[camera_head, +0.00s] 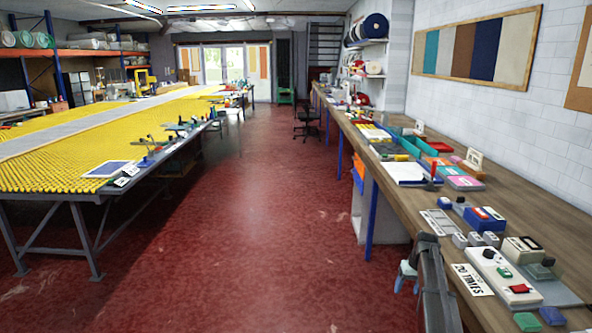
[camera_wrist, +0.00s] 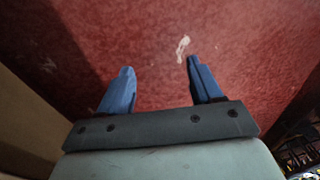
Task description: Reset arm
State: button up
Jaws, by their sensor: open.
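My gripper (camera_wrist: 160,80) shows in the wrist view with its two blue fingers spread apart. It is open, and nothing is between the fingers. It points down over the red floor (camera_wrist: 225,40). In the head view my arm shows at the lower right, beside the front edge of the long wooden workbench (camera_head: 432,218).
The workbench on the right carries a white control box (camera_head: 503,277), a white sheet (camera_head: 405,172) and several small coloured items. A long table with a yellow top (camera_head: 60,165) stands on the left.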

jog(key=s+a+f+g, duration=0.2)
jog(key=s+a+f, duration=0.6)
jog(key=s+f, duration=0.5)
jog(key=s+a+f+g, duration=0.2)
jog(key=s+a+f, duration=0.5)
jog(key=s+f, duration=0.55)
jog(key=s+a+f+g, duration=0.1)
jog(key=s+a+f, duration=0.1)
jog(key=s, duration=0.9)
jog(key=s+a+f+g+h, duration=0.1)
jog(key=s+a+f, duration=0.2)
jog(key=s, duration=0.8)
jog(key=s+a+f+g, duration=0.1)
jog(key=s+f, duration=0.3)
jog(key=s, duration=0.7)
jog(key=shift+a+f+g, duration=0.2)
jog(key=shift+a+g, duration=0.1)
jog(key=shift+a, duration=0.5)
